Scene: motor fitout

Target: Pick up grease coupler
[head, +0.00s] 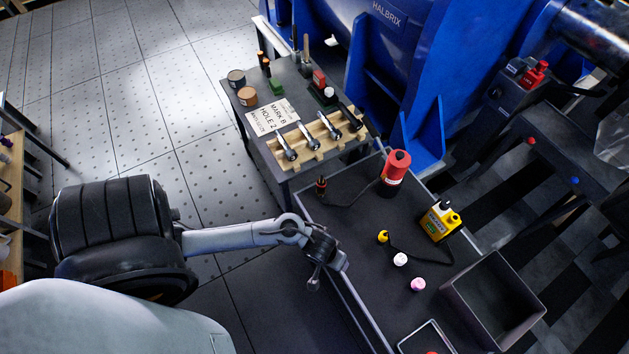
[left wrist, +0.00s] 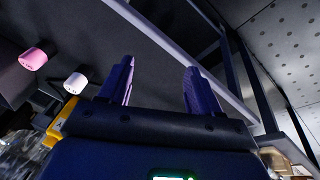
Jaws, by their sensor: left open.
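Two hose ends lie on the dark tray table (head: 340,225), and I cannot tell for certain which is the grease coupler. One is a small black-and-red fitting (head: 320,185) on a dark hose from the red canister (head: 395,170). The other is a yellow fitting (head: 383,237) on a black hose from the yellow bottle (head: 440,220). My right gripper is out of view.
A white cap (head: 400,259) and a pink cap (head: 418,284) lie right of my left gripper. An open dark bin (head: 492,300) is at the lower right. A wooden rack (head: 318,145) with metal tools stands on the far table. A blue machine (head: 410,80) rises behind.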

